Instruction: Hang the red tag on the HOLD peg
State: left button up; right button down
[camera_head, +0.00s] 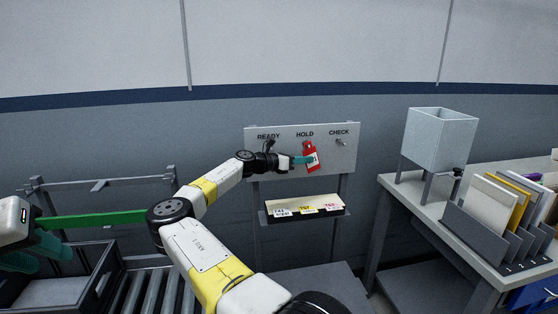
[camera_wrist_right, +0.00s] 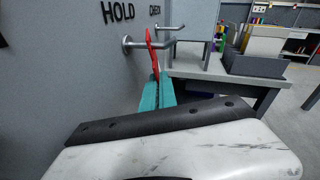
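The red tag (camera_head: 311,157) is upright at the HOLD peg on the grey board (camera_head: 258,152). In the right wrist view the red tag (camera_wrist_right: 153,52) is seen edge-on, and the HOLD peg (camera_wrist_right: 133,43) shows on both sides of it. The peg appears to pass through the tag's upper part, but the hole itself is hidden. My right gripper (camera_head: 303,160) has its teal fingers (camera_wrist_right: 157,92) closed on the tag's lower part. My left gripper (camera_head: 36,256) is at the far left, fingers apart and empty.
The CHECK peg (camera_head: 340,142) is to the right and bare. A shelf (camera_head: 305,212) with numbered labels is below the board. A table (camera_head: 425,205) at right holds a hopper (camera_head: 440,137) and a file rack (camera_head: 480,232). A roller conveyor (camera_head: 160,292) is at lower left.

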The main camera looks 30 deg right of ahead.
jog(key=shift+f, duration=0.1)
jog(key=c, duration=1.6)
grip_release()
